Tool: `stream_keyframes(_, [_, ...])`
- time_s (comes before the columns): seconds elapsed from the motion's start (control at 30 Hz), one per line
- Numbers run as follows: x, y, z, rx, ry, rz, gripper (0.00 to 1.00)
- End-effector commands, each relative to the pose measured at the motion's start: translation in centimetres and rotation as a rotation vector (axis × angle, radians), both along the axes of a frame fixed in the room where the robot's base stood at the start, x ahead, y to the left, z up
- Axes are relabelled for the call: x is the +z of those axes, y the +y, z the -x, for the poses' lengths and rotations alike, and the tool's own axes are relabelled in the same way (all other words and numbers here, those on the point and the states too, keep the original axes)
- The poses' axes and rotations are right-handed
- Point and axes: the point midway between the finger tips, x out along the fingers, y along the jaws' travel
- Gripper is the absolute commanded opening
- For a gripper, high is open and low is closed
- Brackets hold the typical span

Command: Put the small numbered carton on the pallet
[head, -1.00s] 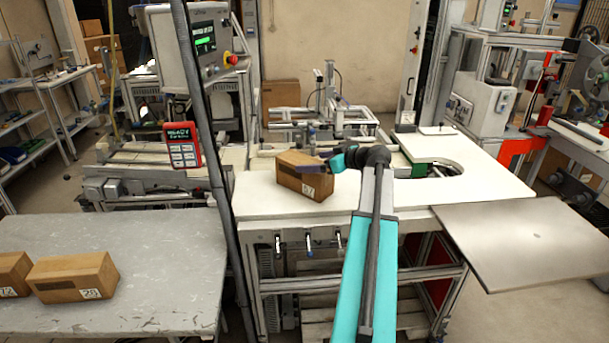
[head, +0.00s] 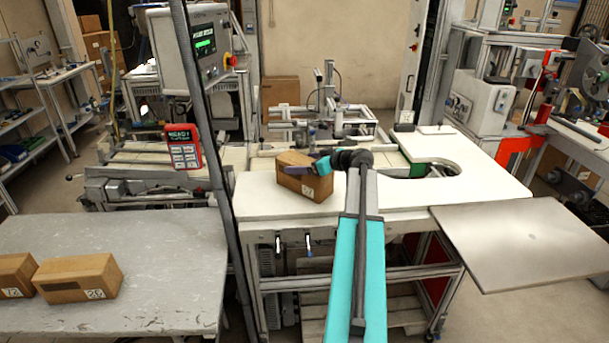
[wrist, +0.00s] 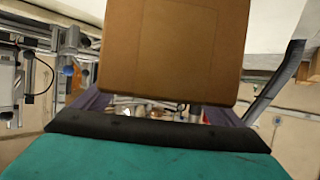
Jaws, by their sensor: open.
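A small brown carton (head: 313,186) with a white number label stands on the white tabletop (head: 385,196). My gripper (head: 298,168) is open at the top of this carton, coming from the right. In the wrist view the carton (wrist: 172,48) fills the upper middle, with a purple finger low on either side; I cannot tell whether they touch it. Wooden slats (head: 400,323), perhaps a pallet, show low under the table, partly hidden by my arm.
Two more labelled cartons, one in full (head: 78,278), stand on the grey table (head: 165,260) at left. A dark post (head: 213,165) rises between the tables. A grey plate (head: 525,240) at right is bare. The white top's right side is clear.

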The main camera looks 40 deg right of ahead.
Motion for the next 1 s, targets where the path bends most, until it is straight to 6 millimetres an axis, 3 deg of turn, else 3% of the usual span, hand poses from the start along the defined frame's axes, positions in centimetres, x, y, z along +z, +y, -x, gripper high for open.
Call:
stream_keyframes(0.43, [-0.01, 0.02, 0.03, 0.0, 0.0, 0.0, 0.91])
stream_keyframes(0.9, [-0.01, 0.04, 0.02, 0.001, 0.0, 0.001, 0.13])
stream_keyframes(1.0, [0.13, 0.03, -0.01, 0.0, -0.002, 0.0, 0.08])
